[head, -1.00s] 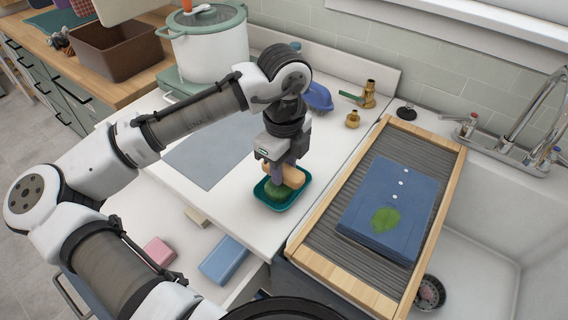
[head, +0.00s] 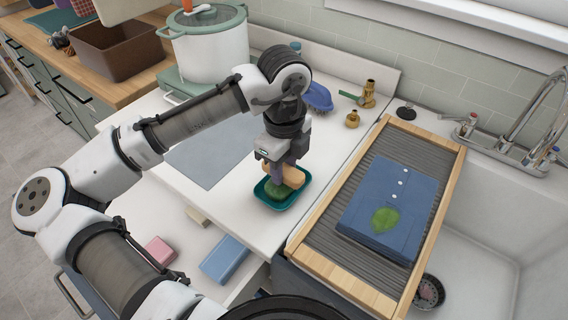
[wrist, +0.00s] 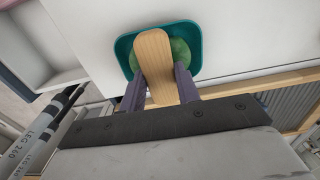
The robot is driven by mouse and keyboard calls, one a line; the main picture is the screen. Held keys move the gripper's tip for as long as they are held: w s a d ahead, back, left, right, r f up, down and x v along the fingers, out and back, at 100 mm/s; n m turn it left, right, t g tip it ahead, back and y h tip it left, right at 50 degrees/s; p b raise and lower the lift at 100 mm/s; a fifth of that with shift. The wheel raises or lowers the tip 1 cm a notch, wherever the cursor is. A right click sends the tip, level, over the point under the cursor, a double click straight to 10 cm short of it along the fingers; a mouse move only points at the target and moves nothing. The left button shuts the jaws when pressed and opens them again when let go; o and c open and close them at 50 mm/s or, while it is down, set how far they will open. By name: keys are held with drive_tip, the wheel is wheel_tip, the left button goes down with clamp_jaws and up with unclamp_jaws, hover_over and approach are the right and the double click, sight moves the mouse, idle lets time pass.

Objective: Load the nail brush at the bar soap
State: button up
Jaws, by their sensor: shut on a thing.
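A nail brush (wrist: 153,60) with a pale wooden back is between the fingers of my gripper (wrist: 158,92), which is shut on it. In the head view the brush (head: 294,176) is over a teal dish (head: 297,203), partly hidden by my gripper (head: 280,171). The green bar soap (head: 273,192) lies in the dish. In the wrist view the soap (wrist: 181,51) shows on both sides of the brush, inside the teal dish (wrist: 195,35). The brush's bristles are hidden, so I cannot tell whether they touch the soap.
A folded blue cloth (head: 390,205) with a green stain lies on the ridged board (head: 308,232) by the sink (head: 478,245). A blue brush (head: 319,97) and brass fittings (head: 353,119) stand behind. Pink (head: 160,250) and blue (head: 224,259) blocks lie lower in front.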

sight(284, 169)
wheel_tip(284, 169, up, 7)
drive_tip(key=p, duration=0.6)
drive_tip(key=shift+p, duration=0.3)
drive_tip(key=shift+f, duration=0.1)
idle(0.6)
